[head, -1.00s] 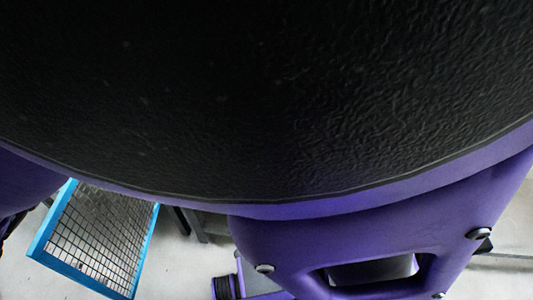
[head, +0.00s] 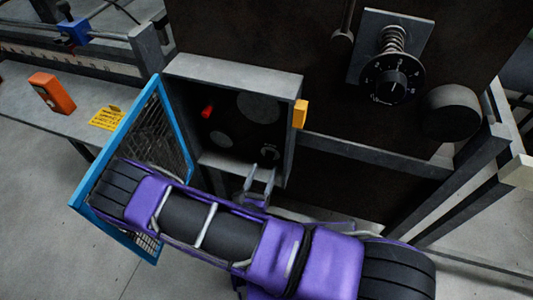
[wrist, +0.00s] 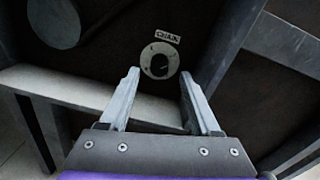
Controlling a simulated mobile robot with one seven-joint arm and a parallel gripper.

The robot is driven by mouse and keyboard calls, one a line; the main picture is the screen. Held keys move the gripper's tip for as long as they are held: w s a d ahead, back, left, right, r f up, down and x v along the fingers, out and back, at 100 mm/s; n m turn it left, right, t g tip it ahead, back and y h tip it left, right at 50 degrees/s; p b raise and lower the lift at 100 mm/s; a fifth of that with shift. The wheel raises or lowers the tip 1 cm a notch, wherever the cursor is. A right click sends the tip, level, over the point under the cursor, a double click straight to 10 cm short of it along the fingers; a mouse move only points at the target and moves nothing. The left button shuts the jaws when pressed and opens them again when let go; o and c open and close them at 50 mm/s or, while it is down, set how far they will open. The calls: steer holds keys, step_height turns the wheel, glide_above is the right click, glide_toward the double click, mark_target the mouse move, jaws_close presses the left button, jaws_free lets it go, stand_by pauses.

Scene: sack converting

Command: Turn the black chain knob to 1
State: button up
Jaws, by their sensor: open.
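The black chain knob (wrist: 160,68) sits on a pale round dial plate under a label that reads CHAIN in the wrist view. It also shows small in the head view, low on the right inside the open grey box (head: 270,153). The dial's marks are too small to read, so I cannot tell its setting. My gripper (wrist: 158,98) is open and empty, its two fingers pointing toward the knob with the knob between them in the picture, apart from it. In the head view my gripper (head: 260,180) is at the box's lower front edge.
A blue-framed mesh door (head: 155,80) stands open at the box's left, close to my arm. A yellow-orange block (head: 300,114) is on the box's right edge. A larger numbered dial (head: 393,80) is up right. An orange device (head: 52,93) lies on the left bench.

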mark_target(267, 161)
steer(key=shift+x, duration=1.9)
jaws_close()
